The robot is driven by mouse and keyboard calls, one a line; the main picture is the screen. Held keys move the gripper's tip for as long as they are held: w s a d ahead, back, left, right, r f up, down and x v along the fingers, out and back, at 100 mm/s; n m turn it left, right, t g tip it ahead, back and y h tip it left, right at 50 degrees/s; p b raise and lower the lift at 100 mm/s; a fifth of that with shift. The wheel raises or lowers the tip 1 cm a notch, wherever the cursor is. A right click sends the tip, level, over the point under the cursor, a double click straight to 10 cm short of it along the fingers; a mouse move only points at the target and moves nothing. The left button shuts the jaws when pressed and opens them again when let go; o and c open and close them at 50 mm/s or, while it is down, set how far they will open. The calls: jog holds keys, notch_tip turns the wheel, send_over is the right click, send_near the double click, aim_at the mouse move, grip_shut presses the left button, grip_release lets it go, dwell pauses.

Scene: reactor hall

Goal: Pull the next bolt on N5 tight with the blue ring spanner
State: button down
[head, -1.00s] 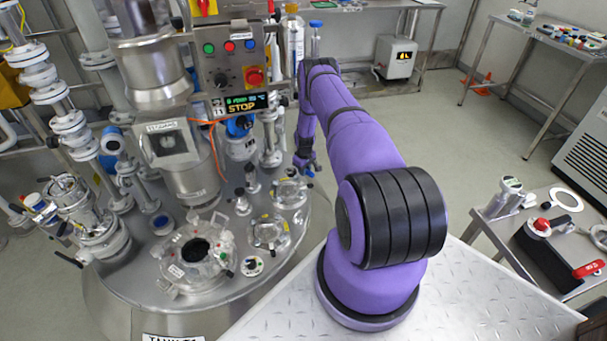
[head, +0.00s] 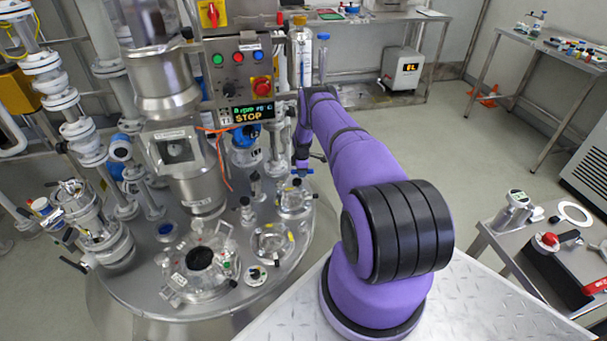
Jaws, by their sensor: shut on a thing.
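My gripper (head: 302,163) is small and far off at the end of my purple arm, pointing down over the right rear of the tank top. It is shut on the blue ring spanner (head: 303,172), of which only a short blue piece shows. The spanner is just above the rear edge of a round glass-topped nozzle (head: 294,197) with bolts around its flange. I cannot read a nozzle label, so I cannot tell for certain that this is N5. Whether the ring sits around a bolt head is too small to tell.
A second glass nozzle (head: 271,240) and a larger open manway (head: 200,268) are in front on the tank lid (head: 140,285). A control panel (head: 240,70) reading STOP rises behind. A steel column (head: 197,180) stands left. A side cart (head: 510,240) is at right.

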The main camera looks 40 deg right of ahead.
jog(key=shift+f, duration=2.35)
jog(key=shift+s+a+r+m, duration=0.1)
jog(key=shift+s+a+m, duration=0.3)
jog(key=shift+a+m, duration=0.25)
jog(key=shift+s+a+m, duration=0.4)
jog(key=shift+a+m, duration=0.05)
jog(key=shift+m, duration=0.3)
jog(key=a+m, duration=0.1)
jog(key=m, duration=0.1)
jog(key=s+a+m, duration=0.1)
jog(key=a, duration=0.1)
jog(key=a+m, duration=0.2)
jog(key=shift+s+m, duration=0.3)
jog(key=shift+s, duration=0.1)
jog(key=shift+d, duration=0.35)
jog(key=shift+d+n, duration=0.5)
jog(key=shift+n, duration=0.1)
jog(key=r, duration=0.4)
jog(key=shift+a+r, duration=0.2)
jog(key=shift+r, duration=0.05)
